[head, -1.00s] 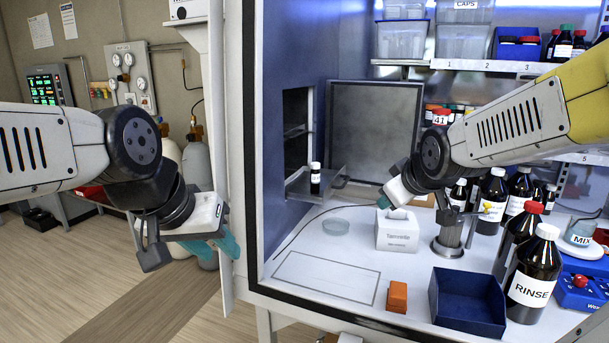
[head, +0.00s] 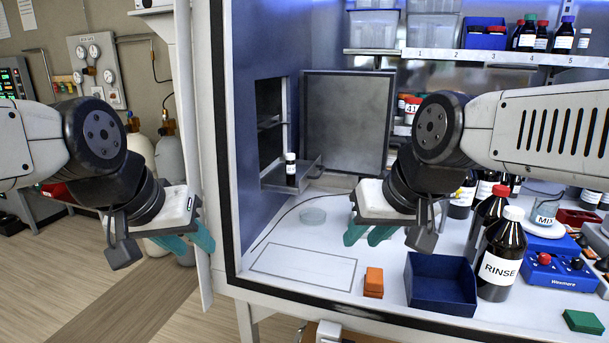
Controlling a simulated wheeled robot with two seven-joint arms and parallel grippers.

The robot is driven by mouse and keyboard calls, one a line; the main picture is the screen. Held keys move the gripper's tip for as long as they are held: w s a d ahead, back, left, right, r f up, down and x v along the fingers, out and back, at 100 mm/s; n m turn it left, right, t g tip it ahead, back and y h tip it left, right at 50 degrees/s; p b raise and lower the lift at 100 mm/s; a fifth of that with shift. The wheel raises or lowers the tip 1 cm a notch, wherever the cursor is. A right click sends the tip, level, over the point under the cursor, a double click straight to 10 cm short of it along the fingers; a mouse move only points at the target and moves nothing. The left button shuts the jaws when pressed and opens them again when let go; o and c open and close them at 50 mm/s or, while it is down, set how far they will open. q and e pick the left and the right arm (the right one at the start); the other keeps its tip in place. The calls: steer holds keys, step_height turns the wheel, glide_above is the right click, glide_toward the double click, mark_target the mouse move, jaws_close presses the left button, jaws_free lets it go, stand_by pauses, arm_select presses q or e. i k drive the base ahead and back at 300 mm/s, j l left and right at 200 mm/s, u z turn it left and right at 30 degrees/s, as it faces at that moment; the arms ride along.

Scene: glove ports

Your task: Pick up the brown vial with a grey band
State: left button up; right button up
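A small dark vial (head: 291,169) with a white cap and a pale band stands upright on the metal shelf (head: 300,178) at the hatch in the cabinet's left wall. The band's exact colour is too small to tell. My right gripper (head: 370,236) is inside the cabinet, right of the vial and nearer to me. Its teal fingers are apart, with nothing seen between them. My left gripper (head: 190,242) is outside the cabinet, left of the door frame. Its teal fingers are apart and empty.
A shallow clear dish (head: 312,216) and an outlined rectangle (head: 305,266) are on the cabinet floor. An orange block (head: 373,282), a blue bin (head: 440,284) and a RINSE bottle (head: 499,256) stand at the front. The white door edge (head: 192,150) stands between my grippers.

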mark_target(291, 162)
steer(key=i+j, duration=0.15)
steer(key=j, duration=0.2)
steer(key=i+j, duration=0.15)
steer(key=j, duration=0.2)
steer(key=i+j+u, duration=0.1)
steer(key=j, duration=0.25)
steer(key=i+j, duration=0.05)
